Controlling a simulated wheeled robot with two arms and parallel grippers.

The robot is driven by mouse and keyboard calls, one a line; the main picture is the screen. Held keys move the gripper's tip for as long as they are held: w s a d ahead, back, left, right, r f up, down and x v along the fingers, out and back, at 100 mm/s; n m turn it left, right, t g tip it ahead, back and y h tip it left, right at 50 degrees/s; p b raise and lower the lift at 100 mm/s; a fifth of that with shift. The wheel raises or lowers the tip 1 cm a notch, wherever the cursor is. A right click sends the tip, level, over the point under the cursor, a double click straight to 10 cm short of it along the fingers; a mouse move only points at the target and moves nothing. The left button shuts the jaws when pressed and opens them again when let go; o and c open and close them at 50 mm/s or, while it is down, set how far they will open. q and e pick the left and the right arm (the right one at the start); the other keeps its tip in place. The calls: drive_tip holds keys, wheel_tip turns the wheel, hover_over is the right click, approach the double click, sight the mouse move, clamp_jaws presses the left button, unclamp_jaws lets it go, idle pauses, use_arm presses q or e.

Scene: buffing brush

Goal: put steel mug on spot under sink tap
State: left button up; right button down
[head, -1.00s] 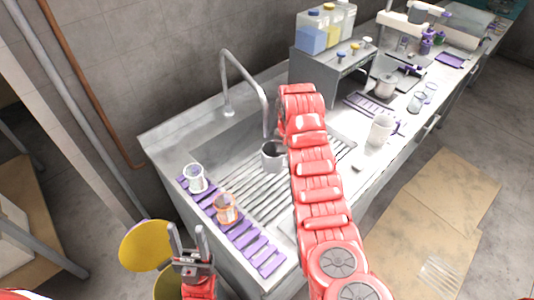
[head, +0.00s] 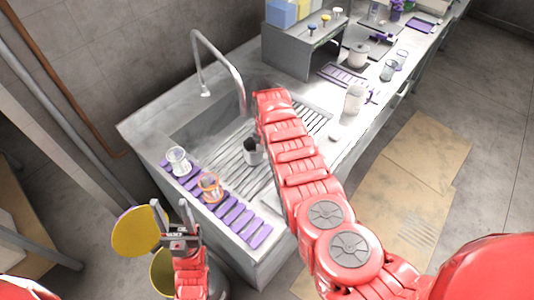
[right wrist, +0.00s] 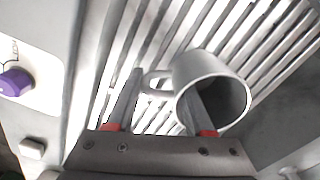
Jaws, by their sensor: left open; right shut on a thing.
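The steel mug (head: 253,157) is a plain grey cup over the ribbed drainer, on the near side of the sink tap (head: 239,92). In the right wrist view, the mug (right wrist: 200,68) shows its open mouth and handle. My right gripper (right wrist: 160,105) is shut on it, one finger inside the mouth and the other on the handle side. I cannot tell whether the mug touches the ribs. The spot under the tap is not clearly marked out. My left gripper (head: 176,215) is open and empty, in front of the counter's left end.
A clear cup (head: 178,160) and an orange-banded glass (head: 210,187) stand along the purple strip mat (head: 240,222) at the counter's near left edge. A white jar (head: 354,98) stands right of my right arm. A yellow round lid (head: 135,232) is near my left gripper.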

drive_tip(key=shift+f, duration=0.2)
drive_tip(key=shift+c, duration=1.4)
unclamp_jaws()
drive_tip(key=shift+r, duration=0.3)
wheel_tip(320, 180, up, 11)
drive_tip(key=shift+a+f+b, duration=0.1)
drive_tip(key=shift+f+b, duration=0.1)
drive_tip(key=shift+b, duration=1)
drive_tip(key=shift+r, duration=0.6)
